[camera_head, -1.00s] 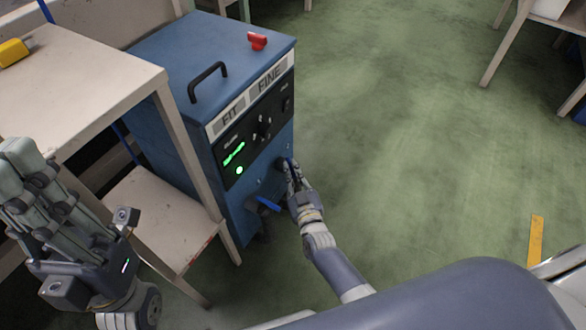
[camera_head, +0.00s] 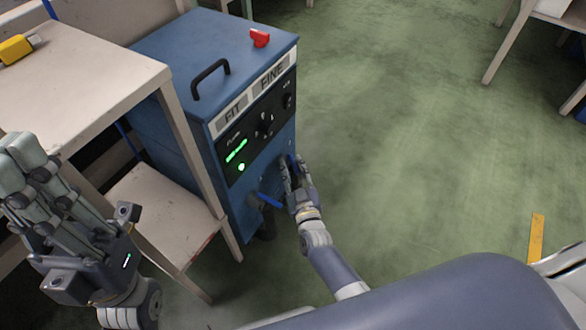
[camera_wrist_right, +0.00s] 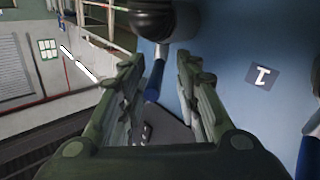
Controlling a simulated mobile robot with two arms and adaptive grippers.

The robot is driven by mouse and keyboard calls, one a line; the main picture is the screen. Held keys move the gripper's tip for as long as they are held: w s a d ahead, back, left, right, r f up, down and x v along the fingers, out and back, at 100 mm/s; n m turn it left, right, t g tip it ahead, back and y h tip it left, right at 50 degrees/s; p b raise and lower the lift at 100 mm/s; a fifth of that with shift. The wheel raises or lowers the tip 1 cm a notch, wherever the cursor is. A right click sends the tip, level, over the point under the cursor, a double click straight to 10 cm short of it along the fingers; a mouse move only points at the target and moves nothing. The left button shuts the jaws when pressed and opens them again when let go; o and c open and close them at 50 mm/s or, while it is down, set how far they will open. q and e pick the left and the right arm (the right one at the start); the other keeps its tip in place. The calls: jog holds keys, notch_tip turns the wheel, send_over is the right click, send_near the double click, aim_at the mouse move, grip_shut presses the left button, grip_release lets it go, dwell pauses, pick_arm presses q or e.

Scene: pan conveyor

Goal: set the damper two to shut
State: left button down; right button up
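The blue cabinet (camera_head: 183,93) has two blue lever handles low on its front. One lever (camera_head: 270,200) is nearer the bench and sticks out to the lower right. The other lever is at my right gripper (camera_head: 293,163), mostly hidden by the fingers in the head view. In the right wrist view this blue lever (camera_wrist_right: 155,82) hangs from a dark round hub (camera_wrist_right: 160,18), between my two separated fingers. I cannot tell whether they touch it. Part of another blue lever (camera_wrist_right: 306,156) shows at the right edge. My left gripper (camera_head: 45,185) is raised at the left, away from the cabinet.
A bench (camera_head: 90,85) with a lower shelf stands left of the cabinet, close to my left gripper. A red object (camera_head: 259,38) and a black handle (camera_head: 209,75) are on the cabinet top. The green floor at right is mostly clear.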

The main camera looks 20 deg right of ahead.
jog(key=shift+s, duration=0.1)
jog(key=s, duration=1.2)
jog(key=shift+a, duration=0.35)
